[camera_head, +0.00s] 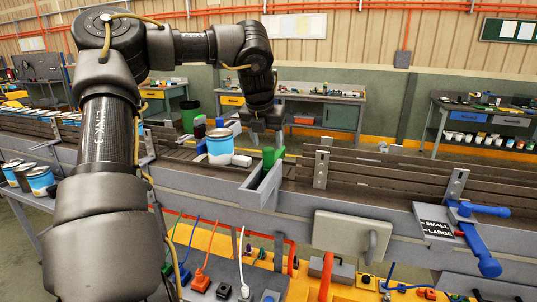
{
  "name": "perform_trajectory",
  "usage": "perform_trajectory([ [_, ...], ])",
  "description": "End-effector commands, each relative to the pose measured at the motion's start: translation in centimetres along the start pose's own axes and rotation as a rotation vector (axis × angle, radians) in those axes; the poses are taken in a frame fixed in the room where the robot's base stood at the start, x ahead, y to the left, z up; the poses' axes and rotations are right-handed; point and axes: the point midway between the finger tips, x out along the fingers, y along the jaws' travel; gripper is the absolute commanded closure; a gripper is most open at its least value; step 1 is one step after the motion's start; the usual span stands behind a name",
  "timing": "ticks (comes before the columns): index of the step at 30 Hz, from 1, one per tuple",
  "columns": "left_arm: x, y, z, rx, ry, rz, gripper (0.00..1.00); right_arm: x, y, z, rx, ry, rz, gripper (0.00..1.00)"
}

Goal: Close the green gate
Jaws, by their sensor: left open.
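The green gate (262,187) is a grey plate with a green block (272,157) on its upper end. It stands out at an angle from the near side of the conveyor (350,190). My left gripper (266,137) is open, pointing down just above and behind the green block. I cannot tell whether it touches the block, and its fingertips are partly hidden. A can with a blue label (220,147) stands on the conveyor left of the gate. My right gripper is not in view.
A blue lever (480,235) sits by a SMALL/LARGE sign (436,222) at the right. More cans (40,180) stand at the left. Cables and tools lie on an orange surface (345,280) below the conveyor. Side rails (385,172) line the conveyor to the right.

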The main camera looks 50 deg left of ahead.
Motion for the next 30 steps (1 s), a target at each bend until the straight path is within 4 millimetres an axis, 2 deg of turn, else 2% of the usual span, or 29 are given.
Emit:
perform_trajectory([
  [6,-3.7,0.0,0.1,0.0,-0.003,0.001,0.47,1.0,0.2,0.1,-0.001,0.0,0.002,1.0],
  [10,-4.9,0.0,0.0,-0.002,0.0,0.001,0.47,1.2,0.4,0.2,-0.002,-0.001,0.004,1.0],
  [30,-5.3,0.0,0.1,-0.001,0.001,0.001,0.47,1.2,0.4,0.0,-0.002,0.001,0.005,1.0],
])
